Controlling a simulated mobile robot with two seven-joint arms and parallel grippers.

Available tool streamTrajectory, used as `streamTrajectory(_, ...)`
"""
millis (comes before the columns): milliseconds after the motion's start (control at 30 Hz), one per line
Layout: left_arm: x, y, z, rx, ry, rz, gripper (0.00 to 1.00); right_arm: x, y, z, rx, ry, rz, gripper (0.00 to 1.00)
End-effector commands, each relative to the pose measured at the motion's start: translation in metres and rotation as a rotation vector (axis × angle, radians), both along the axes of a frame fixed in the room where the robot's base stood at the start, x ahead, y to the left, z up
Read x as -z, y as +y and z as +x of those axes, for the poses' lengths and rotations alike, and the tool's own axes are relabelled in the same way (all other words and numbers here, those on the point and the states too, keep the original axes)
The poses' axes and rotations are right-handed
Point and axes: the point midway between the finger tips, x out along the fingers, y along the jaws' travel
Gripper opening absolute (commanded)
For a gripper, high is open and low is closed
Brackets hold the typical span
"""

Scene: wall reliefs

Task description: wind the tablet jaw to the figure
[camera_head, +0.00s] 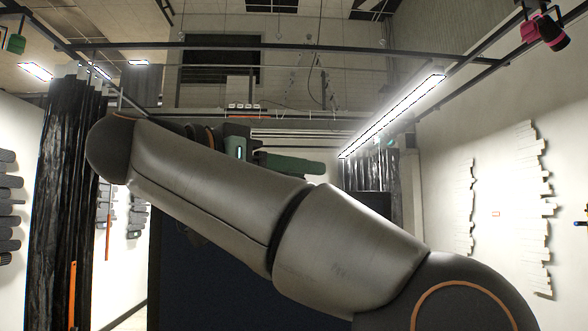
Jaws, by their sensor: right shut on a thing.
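My right arm crosses the view from the lower right to the upper left and covers the middle. Past its far end, part of my right gripper (290,163) shows as dark green pieces above the arm, with a small lit teal strip beside them. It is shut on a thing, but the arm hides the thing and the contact. I cannot make out the tablet jaw or the figure. My left gripper is not in view.
A dark panel (215,285) stands behind and below my arm. Black curtains (65,190) hang at the left. Pale stepped reliefs (522,205) are on the right wall, and dark reliefs (8,210) on the left wall. Rails and a bright strip lamp (392,115) run overhead.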

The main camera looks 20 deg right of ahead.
Motion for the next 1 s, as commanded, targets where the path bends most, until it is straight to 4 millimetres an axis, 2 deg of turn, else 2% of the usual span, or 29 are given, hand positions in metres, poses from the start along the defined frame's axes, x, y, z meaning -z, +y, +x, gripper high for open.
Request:
streamTrajectory(767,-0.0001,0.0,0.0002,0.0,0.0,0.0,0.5,0.0011,-0.0004,-0.0008,0.054,0.004,0.0,0.0)
streamTrajectory(800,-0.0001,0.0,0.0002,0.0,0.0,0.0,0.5,0.0011,-0.0005,-0.0008,0.054,0.004,0.0,0.41)
streamTrajectory(1000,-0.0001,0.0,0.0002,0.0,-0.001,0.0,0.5,0.0009,-0.0005,-0.0009,0.054,0.003,0.0,0.64)
